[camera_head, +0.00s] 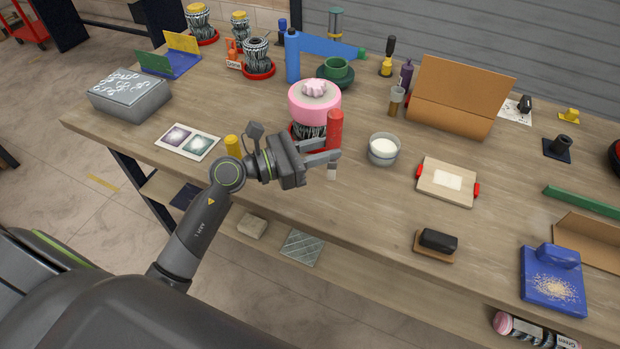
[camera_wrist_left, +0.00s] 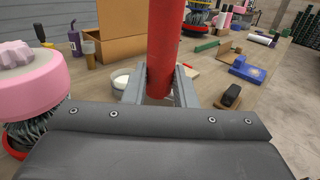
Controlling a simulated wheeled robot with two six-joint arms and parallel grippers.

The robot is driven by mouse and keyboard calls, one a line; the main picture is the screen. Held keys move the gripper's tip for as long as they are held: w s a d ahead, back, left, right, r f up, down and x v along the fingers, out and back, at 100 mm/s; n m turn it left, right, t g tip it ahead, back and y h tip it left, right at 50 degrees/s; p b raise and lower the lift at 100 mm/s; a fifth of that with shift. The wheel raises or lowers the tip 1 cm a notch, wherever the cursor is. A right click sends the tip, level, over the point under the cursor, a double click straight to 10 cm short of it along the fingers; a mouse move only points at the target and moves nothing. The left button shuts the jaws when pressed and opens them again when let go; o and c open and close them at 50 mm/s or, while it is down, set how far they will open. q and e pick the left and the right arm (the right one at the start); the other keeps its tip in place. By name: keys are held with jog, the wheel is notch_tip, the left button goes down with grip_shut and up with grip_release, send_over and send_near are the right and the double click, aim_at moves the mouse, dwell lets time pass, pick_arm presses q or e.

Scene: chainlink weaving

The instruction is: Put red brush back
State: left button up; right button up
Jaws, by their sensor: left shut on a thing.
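The red brush (camera_head: 335,130) has a thick red cylindrical handle. My left gripper (camera_head: 328,157) is shut on its lower part and holds it roughly upright above the table, just right of the pink-topped stand. A small pale end shows below the fingers. In the left wrist view the red handle (camera_wrist_left: 164,40) rises between the two grey fingers of the left gripper (camera_wrist_left: 158,85), and its top is cut off by the frame. My right gripper is not in view.
The pink-topped stand (camera_head: 315,103) with dark bristles below is close behind the left gripper. A glass bowl of white stuff (camera_head: 383,150) and a wooden board with red handles (camera_head: 447,182) are to the right.

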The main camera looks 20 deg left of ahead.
pick_arm(q)
jog(key=shift+s+d+f, duration=0.1)
jog(key=shift+f, duration=2.15)
jog(key=shift+s+d+f, duration=0.1)
jog(key=shift+f, duration=2.1)
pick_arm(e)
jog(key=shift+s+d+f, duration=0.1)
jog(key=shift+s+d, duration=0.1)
pick_arm(q)
jog(key=shift+f, duration=0.1)
jog(key=o, duration=0.6)
jog(key=shift+f+b, duration=0.1)
jog(key=shift+b, duration=0.2)
jog(key=shift+c, duration=0.2)
jog(key=o, duration=0.4)
jog(key=shift+o, duration=0.2)
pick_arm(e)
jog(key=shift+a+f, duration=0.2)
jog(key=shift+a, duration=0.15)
pick_arm(q)
jog(key=shift+r, duration=0.2)
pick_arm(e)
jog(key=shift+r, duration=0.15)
